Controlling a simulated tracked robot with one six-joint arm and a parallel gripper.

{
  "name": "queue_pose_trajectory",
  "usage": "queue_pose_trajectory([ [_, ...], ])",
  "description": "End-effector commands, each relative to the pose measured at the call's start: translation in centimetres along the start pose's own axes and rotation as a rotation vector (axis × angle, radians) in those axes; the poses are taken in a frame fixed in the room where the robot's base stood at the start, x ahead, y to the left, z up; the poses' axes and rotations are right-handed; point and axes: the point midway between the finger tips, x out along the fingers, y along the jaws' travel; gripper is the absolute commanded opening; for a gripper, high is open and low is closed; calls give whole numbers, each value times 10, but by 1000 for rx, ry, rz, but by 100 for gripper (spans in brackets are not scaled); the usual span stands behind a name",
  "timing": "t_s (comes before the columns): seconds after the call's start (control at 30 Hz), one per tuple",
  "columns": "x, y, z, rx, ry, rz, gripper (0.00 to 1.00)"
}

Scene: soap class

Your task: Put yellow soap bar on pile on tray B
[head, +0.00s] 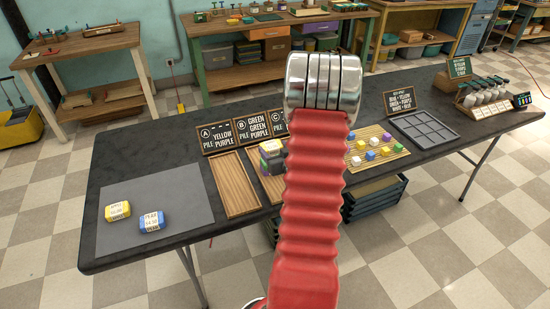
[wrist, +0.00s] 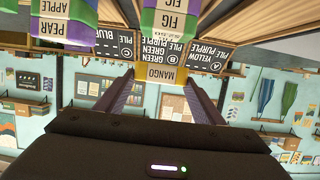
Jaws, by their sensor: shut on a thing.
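My gripper (wrist: 165,84) is shut on a yellow soap bar labelled MANGO (wrist: 166,77) in the wrist view, which is upside down. My arm hides the gripper in the head view. A yellow bar shows there above the pile on tray B, beside my arm (head: 270,147). The pile (head: 271,164) has green and purple bars, and in the wrist view its bars are labelled FIG (wrist: 165,20). The wrist view shows the sign between the held bar and the pile. Tray B (head: 274,188) is partly hidden by my arm.
Tray A (head: 236,185) is empty. Another green and purple pile (wrist: 55,28) shows in the wrist view. A yellow bar (head: 118,211) and a blue bar (head: 152,221) lie on the grey mat (head: 185,205). Signs (head: 217,137) stand behind the trays.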

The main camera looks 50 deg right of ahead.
Motion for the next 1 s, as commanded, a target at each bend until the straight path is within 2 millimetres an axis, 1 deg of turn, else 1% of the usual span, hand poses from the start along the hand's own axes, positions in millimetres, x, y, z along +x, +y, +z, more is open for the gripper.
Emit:
queue_pose_trajectory([
  [0.17, 1, 0, 3, 1, 0, 0, 37],
  [0.53, 11, 0, 38, 2, -2, 0, 37],
  [0.97, 12, 1, 42, 1, 0, 1, 37],
  [1.0, 12, 1, 42, 1, 0, 1, 63],
])
